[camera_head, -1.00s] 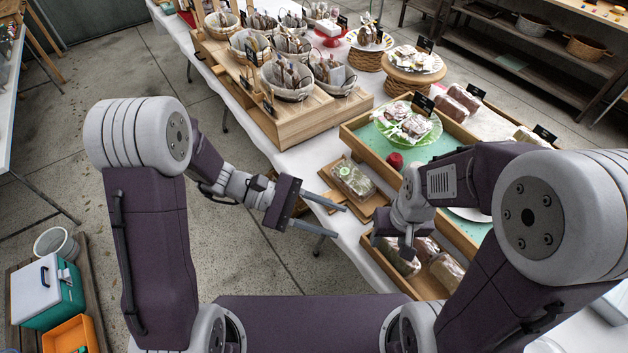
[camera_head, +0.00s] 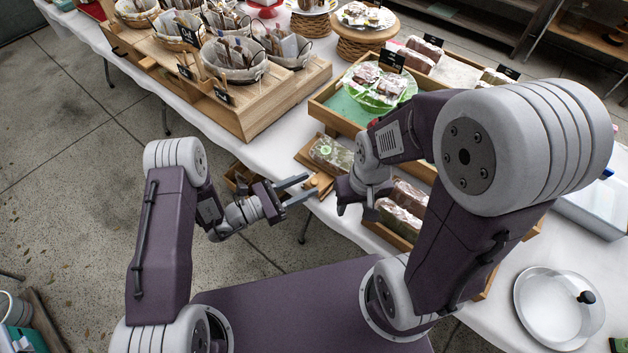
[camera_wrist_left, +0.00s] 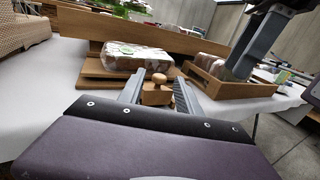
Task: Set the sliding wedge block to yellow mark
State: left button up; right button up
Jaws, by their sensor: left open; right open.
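A small light wooden block with a round knob (camera_wrist_left: 157,88) sits at the front of a wooden stand holding a wrapped loaf; I take it for the sliding wedge block. In the head view it shows small and partly hidden (camera_head: 319,187) at the table's front edge. My left gripper (camera_head: 309,186) is open, with its fingers reaching to either side of the block. The left wrist view shows the block between the fingers (camera_wrist_left: 159,80); contact cannot be told. My right gripper (camera_head: 356,208) is open, pointing down near the loaf tray. I cannot make out a yellow mark.
The wrapped loaf (camera_head: 331,153) lies on the stand behind the block. A wooden tray of loaves (camera_head: 386,237) is close by on the right. A green plate of cakes (camera_head: 380,88) and baskets (camera_head: 234,60) stand further back. Open floor lies left of the table.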

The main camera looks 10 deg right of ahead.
aim_at(311, 183)
pick_arm(q)
jog(key=shift+x, duration=1.65)
jog(key=shift+w, duration=0.1)
grip_shut()
